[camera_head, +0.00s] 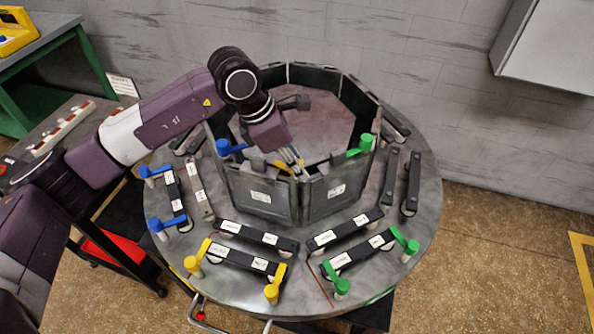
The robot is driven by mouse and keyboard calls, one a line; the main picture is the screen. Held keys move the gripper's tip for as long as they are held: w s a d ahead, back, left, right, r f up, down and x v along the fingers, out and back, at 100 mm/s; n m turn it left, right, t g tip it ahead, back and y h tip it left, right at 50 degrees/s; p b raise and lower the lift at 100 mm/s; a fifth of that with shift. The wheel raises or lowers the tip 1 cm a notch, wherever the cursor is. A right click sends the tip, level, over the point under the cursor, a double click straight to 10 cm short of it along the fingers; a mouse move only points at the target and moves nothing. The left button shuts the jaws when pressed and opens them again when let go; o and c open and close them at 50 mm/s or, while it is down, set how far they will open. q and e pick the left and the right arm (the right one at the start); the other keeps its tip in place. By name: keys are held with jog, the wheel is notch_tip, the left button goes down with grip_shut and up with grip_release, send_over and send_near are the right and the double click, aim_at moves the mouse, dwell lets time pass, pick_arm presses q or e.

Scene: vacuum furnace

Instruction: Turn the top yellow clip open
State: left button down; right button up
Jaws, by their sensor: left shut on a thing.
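The top yellow clip (281,167) sits on the upper edge of the front wall of the octagonal metal ring (262,196). My left gripper (294,158) reaches over the ring from the back left and is shut on this clip, its fingers pointing down and right. The fingers and wrist partly hide the clip, so its exact angle is hard to tell. My right gripper is not in view.
A blue clip (231,147) and a green clip (362,145) sit on the ring's rim. Dark labelled bars with lower yellow clips (275,284) lie around the ring on the round table (420,230). A cart (60,125) stands left.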

pick_arm(q)
jog(key=m+g+b, duration=0.2)
jog(key=m+b, duration=0.3)
jog(key=b, duration=0.1)
jog(key=shift+w+f+m, duration=0.1)
jog(key=shift+m, duration=0.2)
jog(key=shift+m+g+b, duration=0.4)
jog(key=shift+m+b, duration=0.35)
jog(key=shift+m, duration=0.05)
jog(key=shift+m+g+b, duration=0.3)
jog(key=shift+m+b, duration=0.1)
jog(key=shift+m, duration=0.6)
jog(key=shift+r+m+g+y, duration=0.25)
jog(key=shift+m+g+y, duration=0.05)
jog(key=shift+m, duration=0.6)
jog(key=shift+m+g+y, duration=0.5)
jog(key=shift+m+y, duration=0.3)
jog(key=shift+m, duration=1.4)
jog(key=c, duration=1.7)
grip_release()
jog(key=shift+f, duration=0.1)
jog(key=shift+o, duration=0.2)
